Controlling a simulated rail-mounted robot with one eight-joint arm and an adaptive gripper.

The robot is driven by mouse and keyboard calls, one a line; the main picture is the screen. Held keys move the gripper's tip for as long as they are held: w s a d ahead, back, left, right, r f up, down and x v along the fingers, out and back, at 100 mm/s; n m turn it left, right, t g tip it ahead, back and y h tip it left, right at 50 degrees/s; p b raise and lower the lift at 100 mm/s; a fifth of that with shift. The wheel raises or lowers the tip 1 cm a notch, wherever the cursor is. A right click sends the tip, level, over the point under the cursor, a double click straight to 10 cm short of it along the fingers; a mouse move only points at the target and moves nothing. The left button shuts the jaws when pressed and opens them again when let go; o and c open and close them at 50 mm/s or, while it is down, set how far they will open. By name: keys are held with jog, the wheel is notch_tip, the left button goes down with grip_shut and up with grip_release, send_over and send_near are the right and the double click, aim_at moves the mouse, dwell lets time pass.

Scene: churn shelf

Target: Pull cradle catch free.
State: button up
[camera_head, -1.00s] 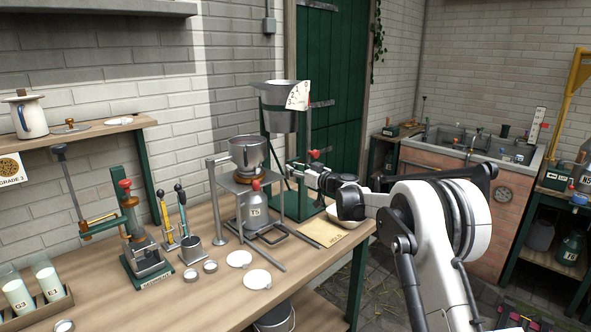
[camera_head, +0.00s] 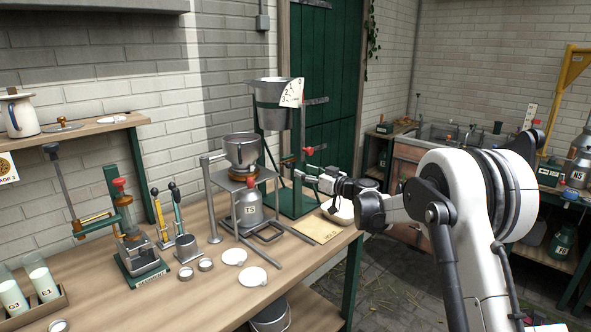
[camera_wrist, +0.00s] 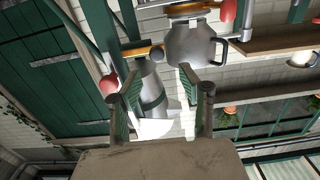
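The weighing stand (camera_head: 262,143) is green and holds a grey pail (camera_head: 275,97) beside a white numbered dial (camera_head: 292,92). A red knob (camera_head: 308,151) sits on its post with a short bar; I cannot tell whether this is the cradle catch. My gripper (camera_head: 303,174) is just below the knob, near the post. In the wrist view, which is upside down, my gripper (camera_wrist: 160,76) is open. Its fingers show apart with the pail (camera_wrist: 151,88) beyond them. A red knob (camera_wrist: 108,85) shows outside the left finger. Contact with it cannot be told.
A metal frame stand with a funnel pot (camera_head: 241,149), a second red knob (camera_head: 251,181) and a can marked T5 (camera_head: 248,207) is to the left. A bowl (camera_head: 341,212) and a tan sheet (camera_head: 316,228) lie on the bench near my arm.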

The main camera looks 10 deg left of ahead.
jog(key=shift+v, duration=1.55)
jog(key=s+d+r+m+g+h, duration=0.1)
jog(key=s+d+r+h, duration=0.15)
jog(key=s, duration=0.55)
jog(key=s+d+r+m+g+h, duration=0.1)
jog(key=s+d+r, duration=0.15)
jog(key=s, duration=0.55)
jog(key=s+d+r+m+g+h, duration=0.1)
jog(key=s+d+r+m+h, duration=0.15)
jog(key=s, duration=0.55)
jog(key=s+d+f+m+h, duration=0.2)
jog(key=s+d, duration=0.3)
jog(key=s, duration=0.6)
jog(key=s+d+f+m+g+h, duration=0.1)
jog(key=s+d+f+h, duration=0.2)
jog(key=s, duration=0.8)
jog(key=s+d+f+m+h, duration=0.2)
jog(key=s+d+f, duration=0.3)
jog(key=s+d, duration=0.3)
jog(key=s+h, duration=0.1)
jog(key=s, duration=0.2)
jog(key=shift+m, duration=0.35)
